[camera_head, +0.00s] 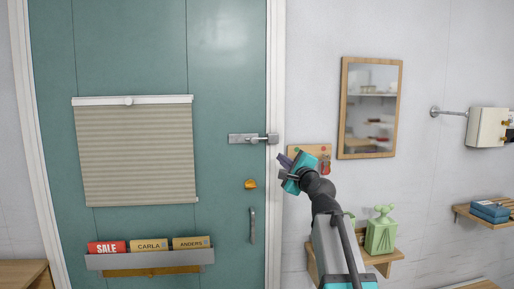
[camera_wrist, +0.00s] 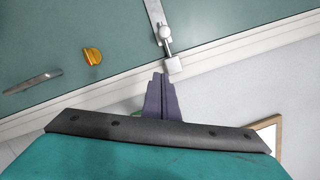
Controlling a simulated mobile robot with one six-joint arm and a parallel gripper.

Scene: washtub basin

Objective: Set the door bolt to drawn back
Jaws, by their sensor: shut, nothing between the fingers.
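The door bolt (camera_head: 253,138) is a grey metal plate with a rod and a round knob, mounted at the right edge of the teal door (camera_head: 225,60). In the wrist view, the bolt's knob (camera_wrist: 165,33) sits on the rod, which reaches to a small metal block, the keeper (camera_wrist: 173,65), on the white door frame. The keeper also shows in the head view (camera_head: 273,138). My gripper (camera_head: 283,159) is right of and below the keeper, in front of the frame. Its dark fingers (camera_wrist: 158,77) are shut and empty, tips just short of the keeper in the wrist view; contact is not clear.
A yellow-orange knob (camera_head: 250,184) and a door handle (camera_head: 252,226) are below the bolt. A wooden board with a hook (camera_head: 310,152) is behind my gripper, with a mirror (camera_head: 370,105) to its right.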

